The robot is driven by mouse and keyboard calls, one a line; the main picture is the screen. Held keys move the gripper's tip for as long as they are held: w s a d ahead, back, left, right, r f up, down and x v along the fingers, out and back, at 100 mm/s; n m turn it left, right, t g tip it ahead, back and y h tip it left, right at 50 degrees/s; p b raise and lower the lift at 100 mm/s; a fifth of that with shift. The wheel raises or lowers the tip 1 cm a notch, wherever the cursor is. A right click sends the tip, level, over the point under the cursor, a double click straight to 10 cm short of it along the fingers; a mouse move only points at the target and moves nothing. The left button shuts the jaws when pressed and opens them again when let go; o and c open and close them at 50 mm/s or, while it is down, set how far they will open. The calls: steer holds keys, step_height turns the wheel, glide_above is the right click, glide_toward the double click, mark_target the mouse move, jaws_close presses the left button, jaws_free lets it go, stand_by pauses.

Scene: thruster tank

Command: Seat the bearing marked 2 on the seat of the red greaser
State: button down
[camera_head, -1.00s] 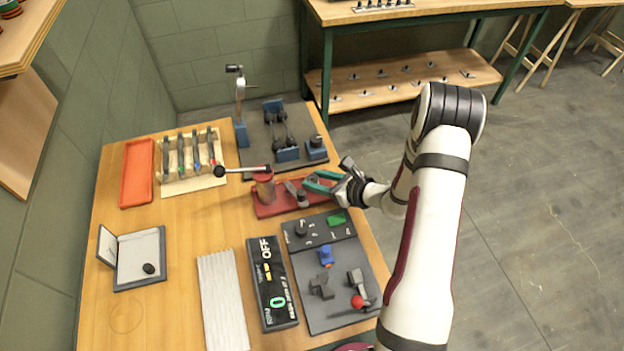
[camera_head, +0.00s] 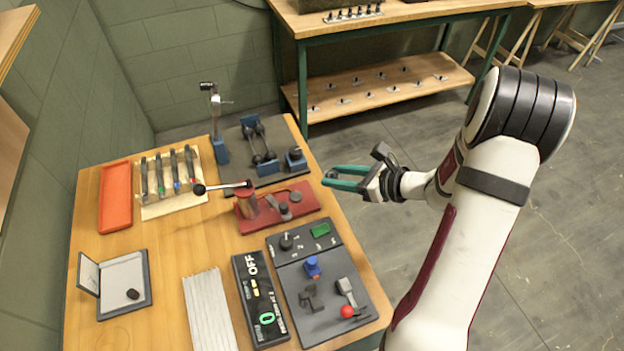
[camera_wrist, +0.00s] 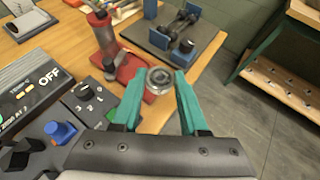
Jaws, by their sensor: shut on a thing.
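The red greaser (camera_head: 258,222) stands at the table's right side, with a red cylinder, a black-knobbed lever and round grey parts on its base. It also shows in the wrist view (camera_wrist: 128,70). My gripper (camera_head: 330,178), with teal fingers, is above and right of the greaser, near the table's right edge. In the wrist view its fingers are shut on a grey ring-shaped bearing (camera_wrist: 160,79) at their tips. The bearing's number is too small to read. The bearing appears in front of the greaser's base end and I cannot tell its height above it.
A dark control panel (camera_head: 345,308) with a red-knobbed lever and a black OFF display (camera_head: 262,300) lie in front of the greaser. A dark plate with blue-ended fixtures (camera_head: 263,166) is behind it. An orange tray (camera_head: 116,197) and tool rack stand left.

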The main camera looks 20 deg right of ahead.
steer(key=shift+s+d+r, duration=0.45)
steer(key=shift+d+r, duration=0.1)
steer(key=shift+d, duration=0.15)
steer(key=n+g+y, duration=0.3)
steer(key=n, duration=0.1)
glide_above(303, 200)
step_height(303, 200, down, 4)
steer(key=shift+f, duration=3.2)
steer(key=shift+c, duration=1.8)
jaws_free()
steer(key=v, duration=1.5)
steer(key=shift+d, duration=0.5)
